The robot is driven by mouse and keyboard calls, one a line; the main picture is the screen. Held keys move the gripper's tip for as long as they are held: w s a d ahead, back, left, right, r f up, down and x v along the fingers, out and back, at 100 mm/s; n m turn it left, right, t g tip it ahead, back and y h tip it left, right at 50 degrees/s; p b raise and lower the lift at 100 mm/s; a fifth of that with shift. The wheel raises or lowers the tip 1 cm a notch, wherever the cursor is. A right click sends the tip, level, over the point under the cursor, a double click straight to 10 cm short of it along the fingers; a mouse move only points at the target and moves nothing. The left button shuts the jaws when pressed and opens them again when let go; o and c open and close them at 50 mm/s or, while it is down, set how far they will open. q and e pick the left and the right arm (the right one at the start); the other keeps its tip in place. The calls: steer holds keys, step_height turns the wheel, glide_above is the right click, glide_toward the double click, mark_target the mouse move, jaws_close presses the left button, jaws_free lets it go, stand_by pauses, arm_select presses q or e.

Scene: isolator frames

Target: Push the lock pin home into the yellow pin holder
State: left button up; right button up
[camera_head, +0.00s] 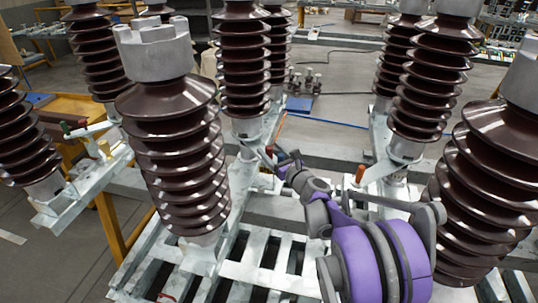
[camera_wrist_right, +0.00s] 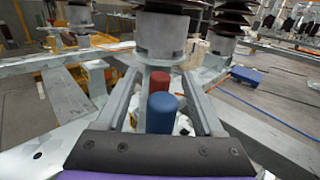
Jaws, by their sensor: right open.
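My right gripper (camera_head: 262,152) reaches to the foot of the middle insulator, on its metal frame. In the right wrist view my right gripper (camera_wrist_right: 163,76) is open, with one finger on each side of a blue round-topped piece (camera_wrist_right: 162,113) and a red round-topped piece (camera_wrist_right: 158,83) behind it. I see no grip on either. I cannot tell whether one of these is the lock pin. No yellow pin holder shows clearly there; its surroundings are partly hidden by the palm. A small yellow piece (camera_head: 104,148) stands on the left frame. My left gripper is out of view.
Brown ribbed insulators stand close on both sides, such as the near one (camera_head: 178,150) and the right one (camera_head: 490,190). An orange piece (camera_head: 360,173) stands on the right frame. Slatted metal framework (camera_head: 262,250) lies below my arm. Open floor (camera_head: 340,110) shows behind.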

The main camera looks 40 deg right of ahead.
jaws_close()
stand_by(0.3)
